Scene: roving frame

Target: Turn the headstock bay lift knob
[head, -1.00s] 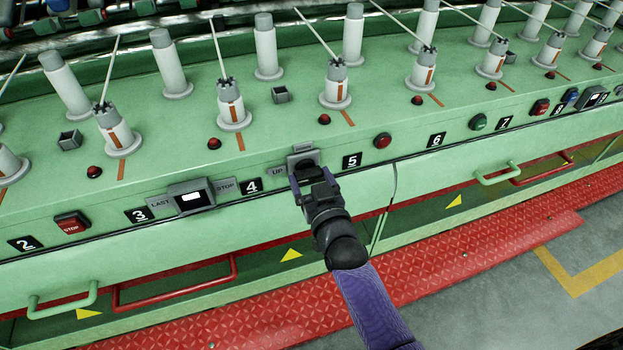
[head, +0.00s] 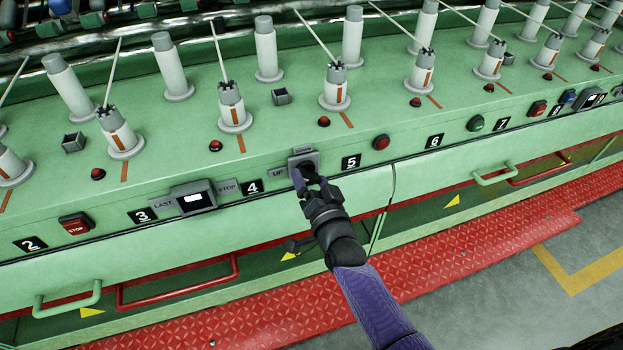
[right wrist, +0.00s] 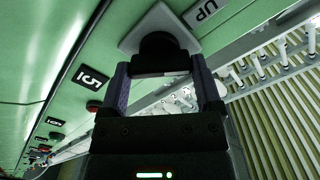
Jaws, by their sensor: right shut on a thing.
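The lift knob (right wrist: 160,52) is black and round on a grey plate (head: 311,158), set in the green front panel between the 4 and 5 labels. An UP label (head: 278,173) is to its left in the head view. My right gripper (head: 305,178) is at the knob, its arm coming up from below. In the right wrist view, the two fingers of my right gripper (right wrist: 162,84) stand on either side of the knob and are shut on it. In the head view the gripper hides part of the knob. My left gripper is not in view.
A red button (head: 381,142) is to the right. Spindles with thin rods (head: 335,88) stand behind. Rails (head: 177,285) and a red step (head: 290,315) are below.

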